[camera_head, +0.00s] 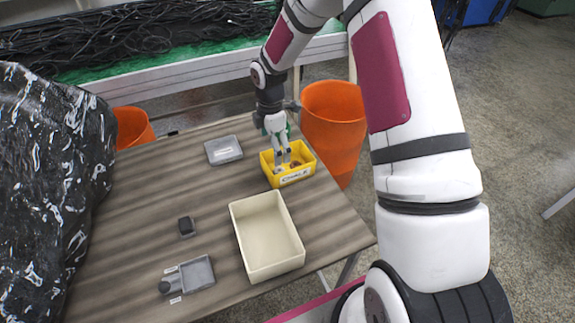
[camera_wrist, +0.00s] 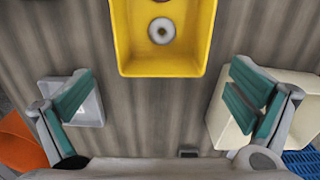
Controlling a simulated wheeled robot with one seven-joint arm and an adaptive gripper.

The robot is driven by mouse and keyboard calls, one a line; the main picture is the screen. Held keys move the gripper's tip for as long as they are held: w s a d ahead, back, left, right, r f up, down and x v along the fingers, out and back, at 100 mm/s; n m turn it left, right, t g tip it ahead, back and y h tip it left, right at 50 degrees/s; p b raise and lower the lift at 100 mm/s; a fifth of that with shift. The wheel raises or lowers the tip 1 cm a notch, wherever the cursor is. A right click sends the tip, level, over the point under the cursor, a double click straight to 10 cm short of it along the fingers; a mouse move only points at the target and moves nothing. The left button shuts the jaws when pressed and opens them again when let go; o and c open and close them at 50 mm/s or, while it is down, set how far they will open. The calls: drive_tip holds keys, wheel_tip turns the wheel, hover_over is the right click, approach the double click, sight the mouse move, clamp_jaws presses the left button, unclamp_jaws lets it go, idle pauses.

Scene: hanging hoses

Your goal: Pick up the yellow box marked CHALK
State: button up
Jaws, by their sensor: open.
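The yellow box marked CHALK (camera_head: 304,172) stands upright on the table's far right part, its label facing the near side. It is open-topped; in the wrist view the yellow box (camera_wrist: 125,58) fills the top middle, cut off by the frame edge, with a pale ring and a brownish item inside. My gripper (camera_head: 282,163) points down over the box in the head view. In the wrist view my gripper (camera_wrist: 160,92) is open and empty, its teal-padded fingers spread wider than the box. The exact height between fingertips and box is hard to tell.
A cream tray (camera_head: 267,268) stands near the box. A grey tray (camera_head: 223,150) lies left of it. A small dark block (camera_head: 187,226) and a grey container (camera_head: 197,273) lie closer. An orange bin (camera_head: 334,120) stands beyond the table edge. Bare wood surrounds the box's left side.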

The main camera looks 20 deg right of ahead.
sight(275, 172)
wheel_tip(275, 172, down, 9)
drive_tip(key=shift+s+r+p, duration=0.15)
drive_tip(key=shift+r+p, duration=0.05)
drive_tip(key=shift+p, duration=0.25)
